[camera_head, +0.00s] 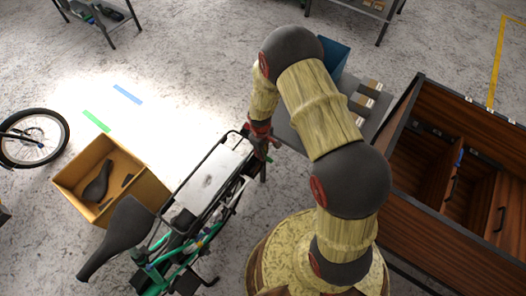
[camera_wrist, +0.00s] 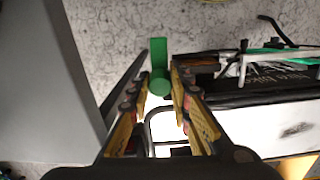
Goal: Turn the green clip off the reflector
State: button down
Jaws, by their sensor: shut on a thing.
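The green clip (camera_wrist: 158,68) shows in the wrist view as an upright bar with a rounded lower end, between my fingertips. My gripper (camera_wrist: 159,82) is shut on it. In the head view my gripper (camera_head: 262,135) is at the far end of the bike's rear rack (camera_head: 210,172), and the clip cannot be made out there. The rack's tube frame (camera_wrist: 150,122) also shows just below and right of the clip in the wrist view. I cannot make out the reflector clearly; my fingers hide that part of the rack.
A cardboard box (camera_head: 145,190) with a saddle inside stands left of the bike. The bike's own saddle (camera_head: 122,232) is near the front. A grey table with small boxes (camera_head: 362,103) and a blue bin (camera_head: 335,57) stands behind my arm. A wooden cargo box (camera_head: 440,225) is right.

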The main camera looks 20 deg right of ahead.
jog(key=shift+n, duration=0.5)
jog(key=c, duration=1.6)
grip_release()
jog(key=r, duration=1.2)
jog(key=shift+a, duration=0.3)
